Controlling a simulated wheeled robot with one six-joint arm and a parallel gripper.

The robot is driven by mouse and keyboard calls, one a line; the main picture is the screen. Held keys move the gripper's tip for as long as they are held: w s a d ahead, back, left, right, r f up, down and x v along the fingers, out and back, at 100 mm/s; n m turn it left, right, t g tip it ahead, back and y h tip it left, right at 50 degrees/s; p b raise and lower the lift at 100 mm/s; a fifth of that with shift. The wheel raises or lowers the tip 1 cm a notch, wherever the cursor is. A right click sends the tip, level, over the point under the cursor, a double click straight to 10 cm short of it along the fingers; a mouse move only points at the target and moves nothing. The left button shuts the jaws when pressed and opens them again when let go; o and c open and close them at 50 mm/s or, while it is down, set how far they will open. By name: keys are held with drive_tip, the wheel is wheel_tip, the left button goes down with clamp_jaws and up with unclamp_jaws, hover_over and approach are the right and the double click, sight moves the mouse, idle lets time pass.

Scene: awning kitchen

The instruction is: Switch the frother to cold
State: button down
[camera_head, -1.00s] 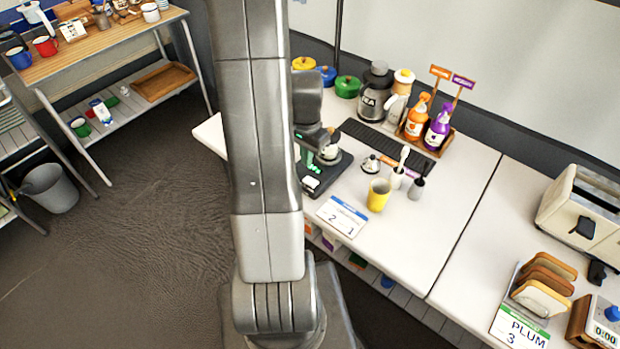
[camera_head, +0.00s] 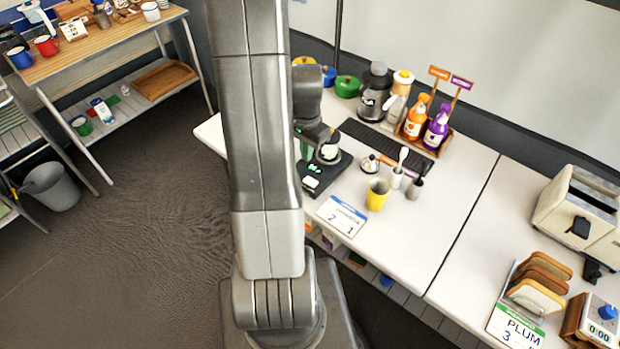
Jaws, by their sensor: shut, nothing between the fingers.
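The frother stands on the white table in the head view. Its black base (camera_head: 325,182) has small green lights and a pale panel at its front, and a metal jug (camera_head: 329,153) sits above it. My gripper (camera_head: 317,144) is shut and empty, at the dark end of my arm, close beside the jug. My arm hides part of the frother's left side. The fingertips are small and partly hidden, so I cannot tell whether they touch it. I cannot read the setting.
A black grate (camera_head: 380,143), a grinder (camera_head: 374,92) and orange (camera_head: 415,117) and purple (camera_head: 437,128) bottles stand behind. A toaster (camera_head: 580,210) is far right.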

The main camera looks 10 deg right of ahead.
drive_tip(key=shift+r+p, duration=1.15)
drive_tip(key=shift+r, duration=0.55)
idle(0.4)
